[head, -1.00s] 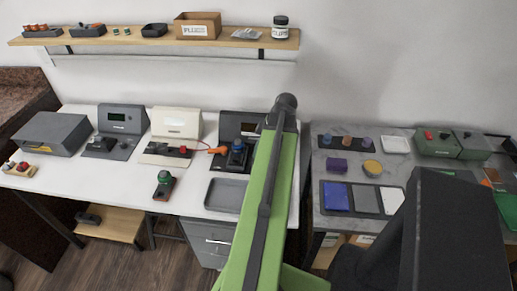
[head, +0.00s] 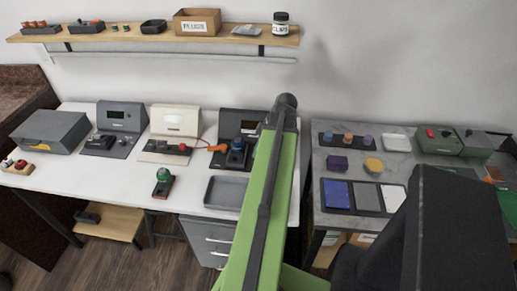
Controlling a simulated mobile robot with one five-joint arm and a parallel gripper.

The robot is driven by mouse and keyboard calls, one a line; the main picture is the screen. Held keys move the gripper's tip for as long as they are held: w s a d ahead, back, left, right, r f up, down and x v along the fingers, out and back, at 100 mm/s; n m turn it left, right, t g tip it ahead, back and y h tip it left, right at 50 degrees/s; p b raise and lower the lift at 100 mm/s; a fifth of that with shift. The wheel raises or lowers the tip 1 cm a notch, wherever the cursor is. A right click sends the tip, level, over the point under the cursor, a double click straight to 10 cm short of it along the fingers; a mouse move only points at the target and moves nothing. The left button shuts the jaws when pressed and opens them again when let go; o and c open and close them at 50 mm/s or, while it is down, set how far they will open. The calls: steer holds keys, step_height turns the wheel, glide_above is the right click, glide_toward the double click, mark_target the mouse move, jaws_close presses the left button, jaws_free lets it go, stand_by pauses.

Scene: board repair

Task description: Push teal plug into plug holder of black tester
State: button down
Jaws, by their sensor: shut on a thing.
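The black tester (head: 238,124) stands at the right end of the white table, partly behind my green arm. A dark holder with a blue top (head: 236,152) sits at its front. A small teal patch (head: 254,150) shows beside the holder, right at the edge of my arm. It may be the teal plug, but most of it is hidden and I cannot tell whether it is seated. My gripper is hidden behind my arm, so its jaws do not show.
An orange piece on a red cable (head: 217,148) lies just left of the holder. A cream tester (head: 174,121) and a grey tester (head: 119,116) stand further left. A grey tray (head: 224,192) lies in front. A block with a green knob (head: 163,183) sits near the table edge.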

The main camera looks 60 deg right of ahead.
steer(key=shift+f+b, duration=1)
stand_by(1.6)
steer(key=c, duration=0.9)
jaws_free()
steer(key=shift+r, duration=0.15)
steer(key=shift+r+p, duration=1.4)
steer(key=shift+p, duration=0.15)
step_height(320, 180, up, 6)
steer(key=p, duration=0.6)
